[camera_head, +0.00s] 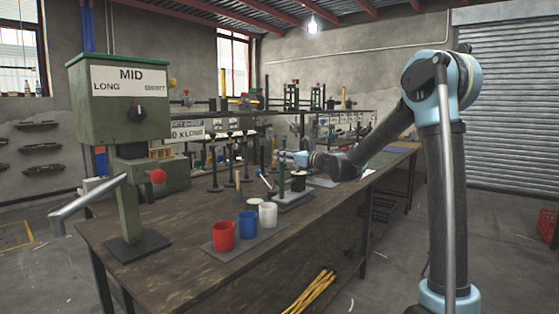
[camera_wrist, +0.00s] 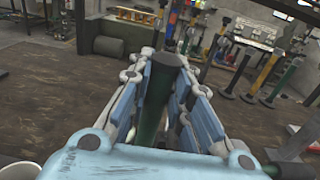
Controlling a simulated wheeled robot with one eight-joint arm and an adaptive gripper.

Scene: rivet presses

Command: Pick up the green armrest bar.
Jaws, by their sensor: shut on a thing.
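The green armrest bar (camera_wrist: 158,100) is a dark green rod between the two pale blue fingers of my gripper (camera_wrist: 172,80) in the wrist view. Its upper end shows between the fingertips, and its lower part is hidden by the gripper body. In the head view my gripper (camera_head: 286,158) is over the workbench, shut on the green bar (camera_head: 281,180). The bar looks upright there, above or at a grey base plate (camera_head: 296,199). I cannot tell whether it touches the plate.
The workbench (camera_head: 170,265) carries red (camera_head: 223,236), blue (camera_head: 248,223) and white (camera_head: 268,213) cups on a grey mat. A green press marked MID (camera_head: 120,105) stands at the left. Several upright coloured-handled tools, including a yellow one (camera_wrist: 268,68), stand close to my gripper.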

